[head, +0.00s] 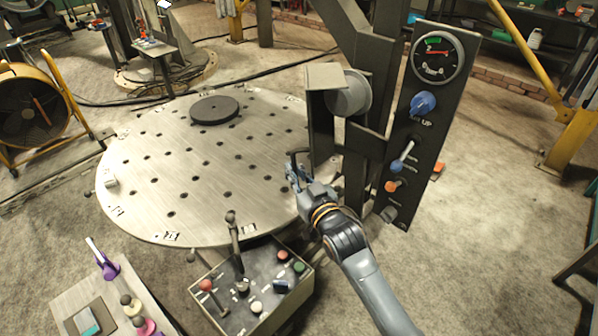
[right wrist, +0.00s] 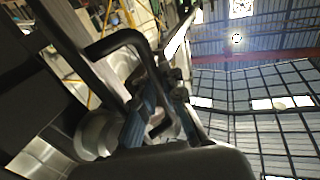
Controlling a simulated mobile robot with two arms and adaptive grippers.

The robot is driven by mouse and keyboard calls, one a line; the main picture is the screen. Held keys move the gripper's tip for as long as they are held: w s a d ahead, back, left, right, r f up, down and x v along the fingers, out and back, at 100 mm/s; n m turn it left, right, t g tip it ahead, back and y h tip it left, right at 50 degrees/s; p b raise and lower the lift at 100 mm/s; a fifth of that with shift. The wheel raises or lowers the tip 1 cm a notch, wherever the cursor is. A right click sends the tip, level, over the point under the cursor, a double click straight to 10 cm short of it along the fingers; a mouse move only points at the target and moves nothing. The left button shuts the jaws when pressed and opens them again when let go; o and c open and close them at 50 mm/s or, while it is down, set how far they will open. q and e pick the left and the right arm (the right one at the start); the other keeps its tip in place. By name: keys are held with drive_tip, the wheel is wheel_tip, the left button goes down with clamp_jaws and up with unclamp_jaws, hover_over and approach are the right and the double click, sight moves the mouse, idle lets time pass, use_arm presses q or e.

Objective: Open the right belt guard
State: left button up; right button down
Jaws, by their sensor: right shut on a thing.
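The right belt guard (head: 321,122) is a dark, tall metal cover with a lighter top plate, on the column at the rim of the round table. A grey round drum (head: 350,92) shows beside its right side. My right gripper (head: 294,172) is at the guard's lower left, shut on a black bar handle (head: 294,154). In the right wrist view the bent black handle (right wrist: 122,38) runs down to the blue-grey fingers of my gripper (right wrist: 158,112). The fingers hide part of the handle. I cannot tell how far the guard is swung. My left gripper is out of view.
The round holed table (head: 180,190) lies left of the guard, with a black disc (head: 214,110) on it. A panel with gauge and knobs (head: 425,125) stands right of the guard. A control box with levers (head: 252,290) stands in front, near my right arm.

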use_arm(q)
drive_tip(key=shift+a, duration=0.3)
use_arm(e)
drive_tip(key=shift+s+a+r+y, duration=0.1)
drive_tip(key=shift+a+r+y, duration=0.2)
drive_tip(key=shift+a+r, duration=0.25)
drive_tip(key=c, duration=1.5)
unclamp_jaws()
drive_tip(key=shift+a, duration=0.1)
drive_tip(key=shift+o, duration=0.4)
drive_tip(key=shift+a, duration=0.35)
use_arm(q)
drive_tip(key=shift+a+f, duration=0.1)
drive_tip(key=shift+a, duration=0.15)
use_arm(e)
drive_tip(key=shift+d+f, duration=0.2)
drive_tip(key=shift+f, duration=0.2)
